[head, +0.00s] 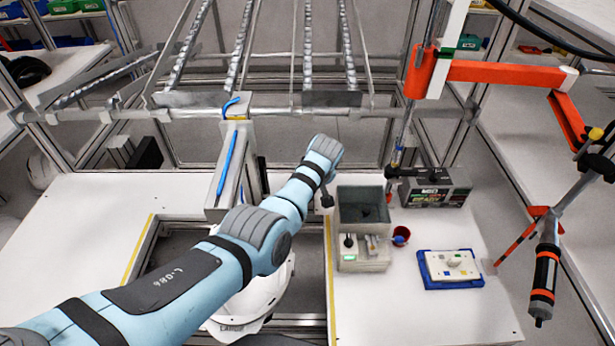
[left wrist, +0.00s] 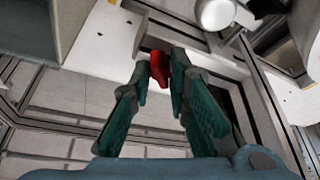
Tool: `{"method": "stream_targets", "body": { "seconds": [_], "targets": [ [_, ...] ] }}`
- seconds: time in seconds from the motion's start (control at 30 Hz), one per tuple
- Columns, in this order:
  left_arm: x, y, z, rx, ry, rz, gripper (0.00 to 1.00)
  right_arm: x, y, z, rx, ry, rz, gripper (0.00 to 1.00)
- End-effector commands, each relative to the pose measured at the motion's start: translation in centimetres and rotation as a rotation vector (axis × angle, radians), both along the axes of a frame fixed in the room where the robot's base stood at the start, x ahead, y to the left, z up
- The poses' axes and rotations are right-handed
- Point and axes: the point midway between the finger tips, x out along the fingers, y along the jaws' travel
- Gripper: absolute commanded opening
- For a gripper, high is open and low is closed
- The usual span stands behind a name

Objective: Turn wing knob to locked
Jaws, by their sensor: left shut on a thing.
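My left arm reaches across the head view, and its gripper (head: 327,200) points down beside the grey bin, small and partly hidden by the wrist. My right gripper is not in view.
A screwdriver (head: 544,275) hangs at the far right. The left worktop (head: 90,235) is mostly clear.

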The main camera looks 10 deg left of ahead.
Motion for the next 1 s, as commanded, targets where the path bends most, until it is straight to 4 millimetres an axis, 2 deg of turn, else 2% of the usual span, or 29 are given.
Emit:
{"method": "stream_targets", "body": {
  "seconds": [0.03,0.2,0.6,1.0],
  "targets": [
    [-0.2,0.0,0.7,-0.001,0.003,-0.04,0.0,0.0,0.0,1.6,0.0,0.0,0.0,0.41],
    [-0.2,0.2,0.4,-0.001,0.0,-0.199,0.0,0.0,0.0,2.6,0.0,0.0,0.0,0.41],
    [-0.1,0.4,0.1,0.0,-0.002,-0.508,0.0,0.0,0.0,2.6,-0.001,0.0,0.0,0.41],
    [-0.1,0.5,0.1,0.0,-0.003,-0.626,0.0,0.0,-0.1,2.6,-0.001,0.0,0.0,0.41]
  ]
}}
